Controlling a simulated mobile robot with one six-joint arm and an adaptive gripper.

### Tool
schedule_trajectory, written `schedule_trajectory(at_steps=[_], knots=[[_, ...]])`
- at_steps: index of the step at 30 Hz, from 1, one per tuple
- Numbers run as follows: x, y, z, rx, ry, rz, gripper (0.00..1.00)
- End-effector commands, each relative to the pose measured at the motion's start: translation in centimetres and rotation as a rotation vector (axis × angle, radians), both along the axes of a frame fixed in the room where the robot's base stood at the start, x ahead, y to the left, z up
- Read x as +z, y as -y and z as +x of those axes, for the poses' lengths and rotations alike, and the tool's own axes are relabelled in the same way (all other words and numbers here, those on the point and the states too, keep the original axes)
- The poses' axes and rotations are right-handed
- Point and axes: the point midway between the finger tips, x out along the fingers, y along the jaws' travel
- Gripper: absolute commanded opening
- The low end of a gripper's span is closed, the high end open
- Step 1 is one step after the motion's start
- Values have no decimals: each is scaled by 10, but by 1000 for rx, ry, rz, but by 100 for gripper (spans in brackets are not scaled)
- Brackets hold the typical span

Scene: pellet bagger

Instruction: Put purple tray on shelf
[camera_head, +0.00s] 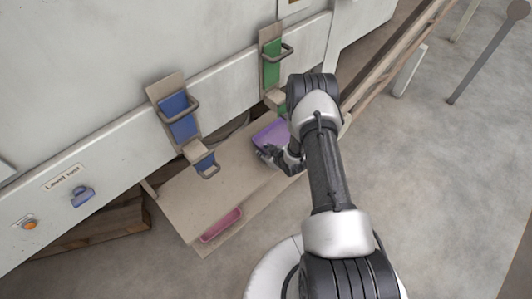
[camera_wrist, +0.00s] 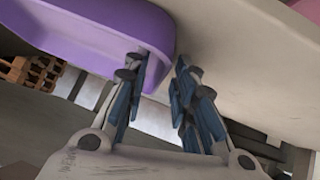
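The purple tray (camera_head: 270,134) is at the far right end of the beige shelf (camera_head: 190,205) in the head view, partly hidden by my gripper. In the wrist view the purple tray (camera_wrist: 95,30) fills the upper left, its rounded end reaching between my fingers. The shelf (camera_wrist: 235,70) lies to the right of it. I cannot tell whether the tray rests on the shelf. My gripper (camera_wrist: 160,72) is open, with one finger pair over the tray's end and the other just beyond its edge. It also shows in the head view (camera_head: 272,156).
A pink tray (camera_head: 221,225) lies at the shelf's near edge. Blue (camera_head: 180,118) and green (camera_head: 272,65) handled units are on the machine wall behind the shelf. A wooden pallet (camera_head: 105,220) is below at left. The shelf's middle is clear.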

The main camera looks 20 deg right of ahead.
Motion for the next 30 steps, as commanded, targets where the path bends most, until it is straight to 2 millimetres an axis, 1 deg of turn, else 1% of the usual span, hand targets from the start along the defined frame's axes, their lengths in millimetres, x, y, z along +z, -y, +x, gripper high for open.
schedule_trajectory(at_steps=[2,5,12,15,21,23,26,29,30], knots=[[5,0,0,0,0,0,25],[15,2,-12,-1,-2,0,25],[53,7,-49,-2,-2,0,25],[67,9,-63,-2,-1,1,25],[83,11,-82,-1,0,0,25],[86,12,-84,-1,-1,-1,25],[101,15,-78,-2,-6,-15,25],[134,21,-64,-13,-29,-44,25],[152,23,-58,-20,-42,-58,25]])
